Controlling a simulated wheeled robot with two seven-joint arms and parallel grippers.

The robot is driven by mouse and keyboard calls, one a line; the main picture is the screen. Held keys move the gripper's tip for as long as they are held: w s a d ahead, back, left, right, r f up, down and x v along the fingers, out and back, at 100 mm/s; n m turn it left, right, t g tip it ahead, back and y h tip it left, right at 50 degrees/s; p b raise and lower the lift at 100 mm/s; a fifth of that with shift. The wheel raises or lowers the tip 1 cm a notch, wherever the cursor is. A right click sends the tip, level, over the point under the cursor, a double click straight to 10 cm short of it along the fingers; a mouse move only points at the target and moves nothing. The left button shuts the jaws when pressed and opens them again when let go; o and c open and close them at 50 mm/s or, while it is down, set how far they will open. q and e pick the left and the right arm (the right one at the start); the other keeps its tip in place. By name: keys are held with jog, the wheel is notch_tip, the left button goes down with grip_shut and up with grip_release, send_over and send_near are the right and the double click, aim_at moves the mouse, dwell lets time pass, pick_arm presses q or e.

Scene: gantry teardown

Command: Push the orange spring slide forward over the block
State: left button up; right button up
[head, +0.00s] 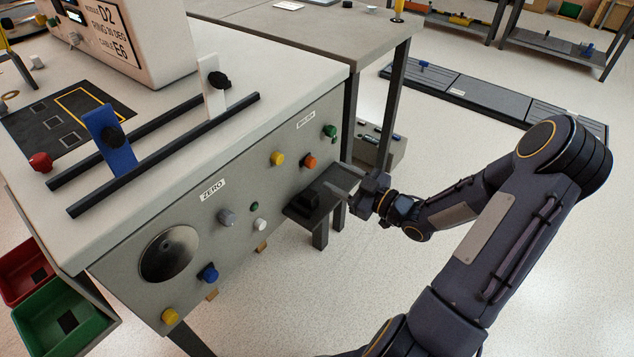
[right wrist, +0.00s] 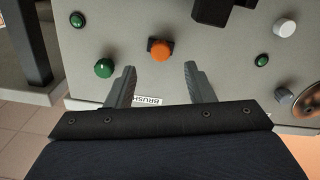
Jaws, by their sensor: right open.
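An orange round knob (head: 309,161), which looks like the spring slide, sits on the grey front panel beside the BRUSH label. In the right wrist view the orange knob (right wrist: 160,51) has a small dark piece behind it and lies ahead of the fingertips, between their lines. A black block (head: 310,196) rests on a dark ledge at the panel; a dark shape (right wrist: 224,10) at the top of the wrist view may be it. My right gripper (head: 343,183) is open and empty in front of the panel (right wrist: 160,68), apparently not touching the knob. My left gripper is not in view.
A yellow knob (head: 277,159) and a green knob (head: 330,131) flank the orange one; the green one (right wrist: 104,68) is close to a fingertip. Rails (head: 165,155) with blue and white uprights cross the worktop. Open floor lies right of the bench.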

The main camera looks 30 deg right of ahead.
aim_at(314, 164)
jog(key=b+x, duration=0.1)
jog(key=x, duration=0.6)
jog(key=shift+w+a+b, duration=0.15)
jog(key=shift+w+b, duration=0.1)
jog(key=shift+b, duration=0.1)
jog(key=shift+r, duration=0.1)
grip_shut()
